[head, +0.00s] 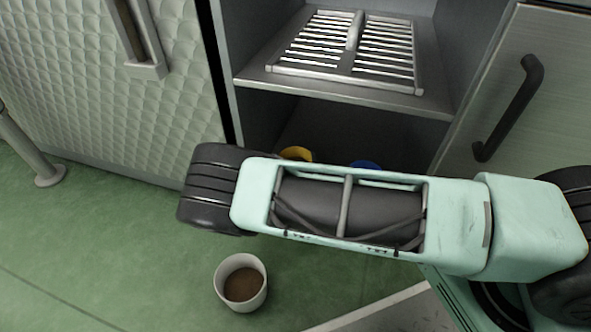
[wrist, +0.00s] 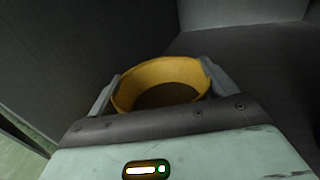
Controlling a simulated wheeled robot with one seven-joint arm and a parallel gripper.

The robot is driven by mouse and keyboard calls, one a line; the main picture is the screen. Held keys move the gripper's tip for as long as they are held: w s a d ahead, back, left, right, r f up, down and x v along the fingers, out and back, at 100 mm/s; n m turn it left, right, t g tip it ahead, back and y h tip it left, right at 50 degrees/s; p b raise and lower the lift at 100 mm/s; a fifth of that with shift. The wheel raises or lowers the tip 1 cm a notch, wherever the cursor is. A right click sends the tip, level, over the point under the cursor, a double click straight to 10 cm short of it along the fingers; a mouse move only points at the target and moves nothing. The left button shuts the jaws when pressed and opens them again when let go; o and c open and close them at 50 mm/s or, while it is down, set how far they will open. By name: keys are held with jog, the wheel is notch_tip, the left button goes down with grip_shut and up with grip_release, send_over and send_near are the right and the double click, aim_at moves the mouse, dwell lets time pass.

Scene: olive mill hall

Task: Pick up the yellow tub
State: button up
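The yellow tub (wrist: 160,75) is round and open-topped, with a dark brown inside. In the wrist view it lies between the two fingers of my gripper (wrist: 161,82), one on each side of its wall. The fingers look very close to the wall, but I cannot tell whether they press on it. In the head view only a piece of the tub's rim (head: 297,153) shows, in the lower compartment of the cabinet. My arm hides the rest of it and the gripper's fingers.
A blue item (head: 366,165) stands to the tub's right, mostly hidden by my arm. A slatted rack (head: 350,45) lies on the shelf above (head: 345,93). A white cup (head: 240,283) with brown contents stands on the green floor. A cabinet door with a black handle (head: 508,108) is at right.

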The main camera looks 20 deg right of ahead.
jog(key=shift+c, duration=1.1)
